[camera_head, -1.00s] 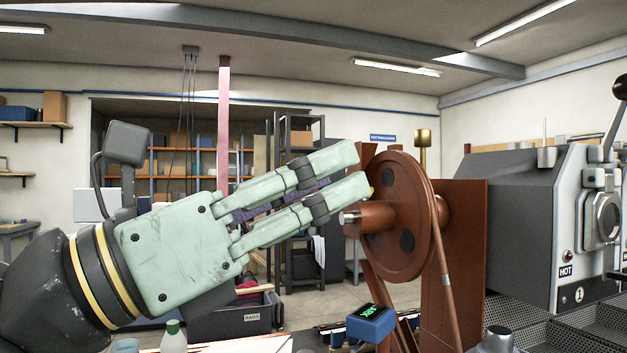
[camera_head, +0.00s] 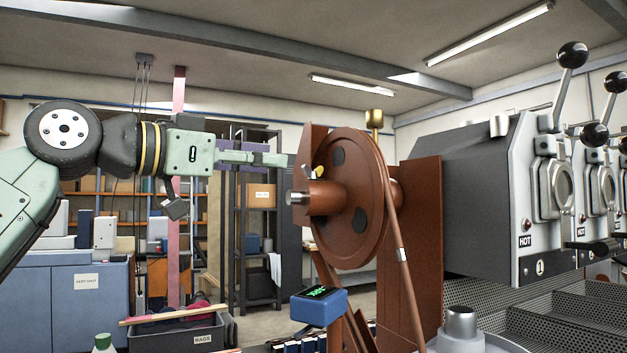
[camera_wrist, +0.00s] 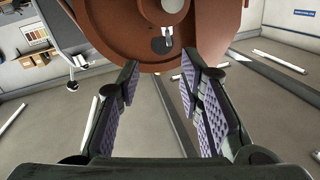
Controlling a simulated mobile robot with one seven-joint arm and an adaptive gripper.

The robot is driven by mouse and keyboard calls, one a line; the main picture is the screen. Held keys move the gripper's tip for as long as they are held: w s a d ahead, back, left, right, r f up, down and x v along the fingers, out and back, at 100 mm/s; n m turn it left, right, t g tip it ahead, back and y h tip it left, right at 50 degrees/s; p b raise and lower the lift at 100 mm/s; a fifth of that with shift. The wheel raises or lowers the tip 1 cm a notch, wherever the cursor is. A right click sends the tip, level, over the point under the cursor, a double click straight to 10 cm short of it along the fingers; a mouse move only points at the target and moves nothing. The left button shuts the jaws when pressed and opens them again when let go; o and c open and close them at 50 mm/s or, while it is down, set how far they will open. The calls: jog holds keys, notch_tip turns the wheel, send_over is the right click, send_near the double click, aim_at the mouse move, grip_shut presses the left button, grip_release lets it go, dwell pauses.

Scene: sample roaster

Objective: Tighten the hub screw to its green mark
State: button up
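The brown wheel (camera_head: 352,235) stands upright on a brown bracket, with a hub (camera_head: 322,197) and a shiny metal shaft end (camera_head: 295,198) facing left. A small yellow piece (camera_head: 317,172) shows just above the hub; I cannot tell whether it is the hub screw. In the wrist view, a small pale metal piece (camera_wrist: 167,37) sits below the grey hub end (camera_wrist: 163,10). My gripper (camera_head: 287,160) points right, level, close to the wheel's left side and above the shaft end. In the wrist view its fingers (camera_wrist: 158,78) are apart with nothing between them. I cannot make out a green mark.
A blue box with a lit green display (camera_head: 318,304) sits low beside the wheel. The grey roaster (camera_head: 475,200) with levers stands at right. A brass cup (camera_head: 375,120) rises behind the wheel. A rag bin (camera_head: 185,328) is at lower left.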

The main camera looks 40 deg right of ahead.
aim_at(313, 164)
jog(key=d, duration=0.3)
jog(key=d+n+p, duration=0.1)
jog(key=d, duration=0.3)
jog(key=w+d+n, duration=0.1)
jog(key=d, duration=0.3)
jog(key=shift+w+p, duration=0.1)
jog(key=shift+p, duration=0.3)
grip_shut()
